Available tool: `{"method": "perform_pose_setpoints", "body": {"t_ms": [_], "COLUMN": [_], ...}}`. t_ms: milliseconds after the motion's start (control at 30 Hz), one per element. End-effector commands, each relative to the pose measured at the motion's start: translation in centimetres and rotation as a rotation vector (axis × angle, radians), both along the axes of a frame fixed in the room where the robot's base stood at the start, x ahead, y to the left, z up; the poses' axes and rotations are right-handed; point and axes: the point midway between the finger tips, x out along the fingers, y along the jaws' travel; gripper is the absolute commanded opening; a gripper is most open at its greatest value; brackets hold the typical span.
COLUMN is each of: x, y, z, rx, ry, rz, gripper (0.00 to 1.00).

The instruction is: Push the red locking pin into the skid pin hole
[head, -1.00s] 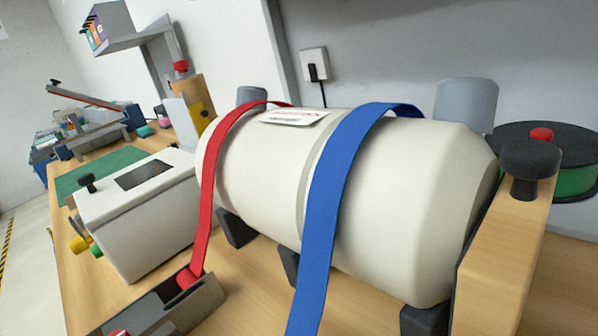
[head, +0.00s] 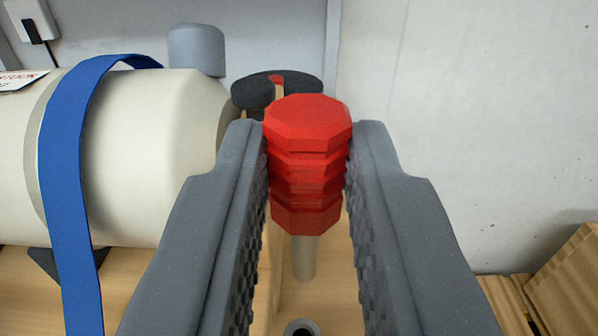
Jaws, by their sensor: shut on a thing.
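The red locking pin (head: 308,165) has a ridged red head and a pale metal shaft pointing down. My gripper (head: 308,155) is shut on the red head, with one grey finger on each side. The shaft shows below the head between the fingers. A round hole with a dark rim (head: 302,322) shows at the bottom edge of the picture, below the shaft tip. It is partly cut off, and the tip appears apart from it. I cannot tell whether this is the skid pin hole.
A large cream cylinder (head: 150,160) with a blue strap (head: 70,180) lies at left on a wooden surface. A dark knob (head: 252,93) and dark reel (head: 300,84) stand behind the pin. Wooden slats (head: 560,285) are at lower right. A bare wall is behind.

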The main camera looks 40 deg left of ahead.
Motion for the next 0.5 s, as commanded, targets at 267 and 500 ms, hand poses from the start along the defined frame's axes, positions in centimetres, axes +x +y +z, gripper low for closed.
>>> {"method": "perform_pose_setpoints", "body": {"t_ms": [267,500], "x": [0.0,0.0], "y": [0.0,-0.1], "z": [-1.2,-3.3], "rx": [-0.001,-0.001], "ry": [0.002,0.003], "rz": [0.002,0.000], "gripper": [0.00,0.00]}}
